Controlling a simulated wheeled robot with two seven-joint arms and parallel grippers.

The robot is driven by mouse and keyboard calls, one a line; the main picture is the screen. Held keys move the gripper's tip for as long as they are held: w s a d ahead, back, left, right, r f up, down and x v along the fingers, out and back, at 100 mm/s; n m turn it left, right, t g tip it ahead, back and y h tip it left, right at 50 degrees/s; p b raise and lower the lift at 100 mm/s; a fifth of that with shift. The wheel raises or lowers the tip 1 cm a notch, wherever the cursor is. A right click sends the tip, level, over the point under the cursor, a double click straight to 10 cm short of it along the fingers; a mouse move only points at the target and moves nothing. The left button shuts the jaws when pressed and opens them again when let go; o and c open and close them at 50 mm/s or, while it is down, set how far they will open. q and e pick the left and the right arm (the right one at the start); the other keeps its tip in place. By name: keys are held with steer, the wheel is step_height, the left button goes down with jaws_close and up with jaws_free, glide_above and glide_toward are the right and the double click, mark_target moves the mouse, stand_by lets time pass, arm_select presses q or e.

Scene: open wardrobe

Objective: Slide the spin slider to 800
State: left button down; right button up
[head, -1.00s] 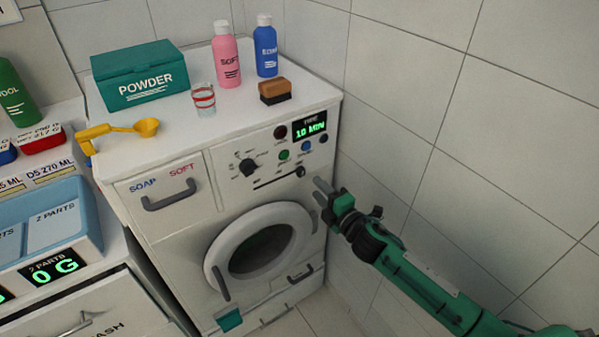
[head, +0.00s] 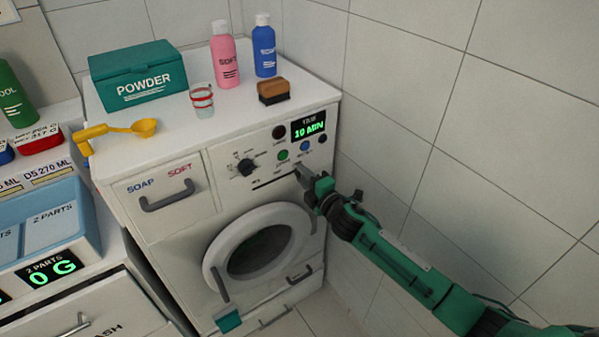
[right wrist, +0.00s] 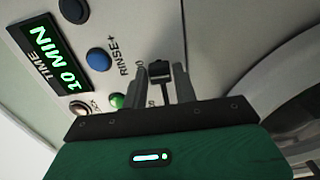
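The spin slider's track (head: 275,181) is a thin dark slot on the washing machine's front panel, below the dial (head: 245,167). Its small dark knob (right wrist: 160,70) is at the right end of the track; in the head view my gripper hides it. My right gripper (head: 302,174) has come in from the right and is at the knob. In the right wrist view its two fingers (right wrist: 160,82) stand apart, one on each side of the knob. I cannot tell whether they touch it. My left gripper is not in view.
The blue button (right wrist: 98,59) and green button (right wrist: 117,101) sit close to the fingers. The display (head: 308,125) reads 10 MIN. The round door (head: 262,243) is below the panel. A tiled wall (head: 430,110) stands at the right. Bottles and a powder box (head: 138,77) stand on top.

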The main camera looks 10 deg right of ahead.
mark_target(277, 179)
steer(key=c, duration=0.3)
steer(key=shift+a, duration=0.15)
steer(key=shift+s+a+f+p, duration=0.1)
steer(key=shift+s+a, duration=0.25)
steer(key=shift+a, duration=0.6)
steer(key=shift+s+a+r+p, duration=0.15)
steer(key=shift+s+a, duration=0.25)
steer(key=shift+a, duration=0.55)
steer(key=shift+s+a+f+p, duration=0.15)
steer(key=shift+s+a, duration=0.2)
steer(key=shift+a, duration=0.6)
stand_by(0.5)
steer(key=o, duration=0.7)
steer(key=shift+o, duration=0.2)
